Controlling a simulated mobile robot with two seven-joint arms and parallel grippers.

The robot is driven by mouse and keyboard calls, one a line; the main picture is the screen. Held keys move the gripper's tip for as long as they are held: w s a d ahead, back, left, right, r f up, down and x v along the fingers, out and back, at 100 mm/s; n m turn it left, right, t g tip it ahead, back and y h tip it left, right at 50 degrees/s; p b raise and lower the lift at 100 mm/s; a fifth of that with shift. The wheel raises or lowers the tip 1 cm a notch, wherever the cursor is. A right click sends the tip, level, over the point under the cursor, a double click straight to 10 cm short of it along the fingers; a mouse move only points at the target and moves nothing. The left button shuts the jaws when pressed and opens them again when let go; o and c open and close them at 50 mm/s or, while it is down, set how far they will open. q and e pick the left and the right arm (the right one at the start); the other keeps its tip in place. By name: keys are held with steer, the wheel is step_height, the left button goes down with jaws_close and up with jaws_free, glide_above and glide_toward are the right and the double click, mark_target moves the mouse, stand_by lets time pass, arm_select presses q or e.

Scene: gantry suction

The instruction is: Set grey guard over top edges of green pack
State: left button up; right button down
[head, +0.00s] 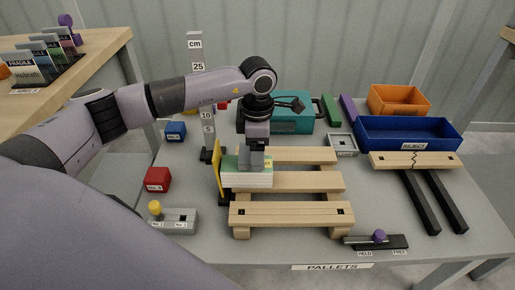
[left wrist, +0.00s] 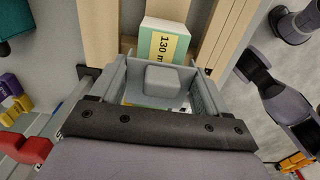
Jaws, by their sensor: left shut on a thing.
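The green pack (head: 247,180) is a block with a green top and pale sides, lying on the left part of the wooden pallet (head: 290,210). Its yellow label, reading "130", shows in the left wrist view on the pack (left wrist: 163,45). The grey guard (head: 251,159), with a raised square knob, is at the pack's top; it also shows in the left wrist view (left wrist: 168,85). My left gripper (head: 256,145) points down and is shut on the guard. I cannot tell whether the guard touches the pack or how its edges line up. My right gripper is not in view.
A yellow upright plate (head: 218,170) stands just left of the pack, near the tall grey cm scale (head: 197,75). A teal case (head: 292,120) is behind the pallet. The blue REJECT bin (head: 408,134) is at right. A red block (head: 158,179) lies left.

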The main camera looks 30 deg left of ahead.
arm_select(q)
steer(key=shift+f+b, duration=0.5)
steer(key=shift+f, duration=0.35)
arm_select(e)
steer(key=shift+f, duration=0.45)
arm_select(q)
steer(key=shift+f+b, duration=0.6)
steer(key=shift+f, duration=0.25)
steer(key=o, duration=1)
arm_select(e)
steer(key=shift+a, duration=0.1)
arm_select(q)
steer(key=shift+w+r+p, duration=0.1)
steer(key=shift+r+p, duration=0.2)
steer(key=shift+r, duration=0.5)
step_height(320, 180, up, 6)
steer(key=shift+f+p, duration=0.2)
steer(key=shift+p, duration=0.4)
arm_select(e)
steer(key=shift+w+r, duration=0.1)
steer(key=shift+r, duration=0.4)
